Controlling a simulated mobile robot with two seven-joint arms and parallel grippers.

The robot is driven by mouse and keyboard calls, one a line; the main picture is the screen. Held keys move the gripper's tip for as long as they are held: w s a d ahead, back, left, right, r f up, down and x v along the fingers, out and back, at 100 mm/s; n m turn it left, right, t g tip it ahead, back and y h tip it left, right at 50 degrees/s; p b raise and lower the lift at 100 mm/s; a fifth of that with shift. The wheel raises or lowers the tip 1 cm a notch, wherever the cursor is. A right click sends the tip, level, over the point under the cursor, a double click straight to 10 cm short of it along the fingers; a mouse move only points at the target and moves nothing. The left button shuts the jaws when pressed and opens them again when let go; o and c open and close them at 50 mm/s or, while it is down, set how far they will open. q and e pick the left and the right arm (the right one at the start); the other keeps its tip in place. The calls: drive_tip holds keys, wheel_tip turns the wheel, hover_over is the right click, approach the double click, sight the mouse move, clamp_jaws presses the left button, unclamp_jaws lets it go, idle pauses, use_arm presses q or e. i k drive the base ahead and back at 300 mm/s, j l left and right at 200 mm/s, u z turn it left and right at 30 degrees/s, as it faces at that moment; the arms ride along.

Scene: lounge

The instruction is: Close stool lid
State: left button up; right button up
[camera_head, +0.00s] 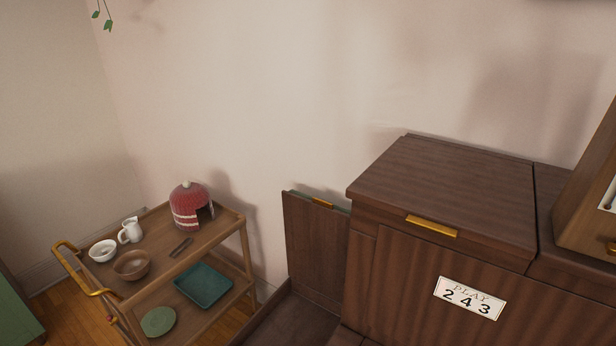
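The lid's right side is partly hidden by the cabinet. Neither of my grippers is in view.
A wooden cart (205,240) at the left holds bowls, a white jug (131,230), a red-and-white dome (187,208) and a teal tray (204,284).

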sight(317, 230)
drive_tip(key=i+j+z, duration=0.4)
drive_tip(key=i+j, duration=0.25)
drive_tip(key=i+j+z, duration=0.2)
drive_tip(key=j, duration=0.25)
drive_tip(key=i+j+z, duration=0.45)
drive_tip(key=j, duration=0.5)
drive_tip(key=i+j+z, duration=0.2)
drive_tip(key=j, duration=0.3)
drive_tip(key=i+j+z, duration=0.2)
drive_tip(key=j, duration=0.4)
drive_tip(key=i+j+z, duration=0.2)
drive_tip(key=j, duration=0.35)
drive_tip(key=k+l, duration=0.05)
drive_tip(key=k, duration=0.05)
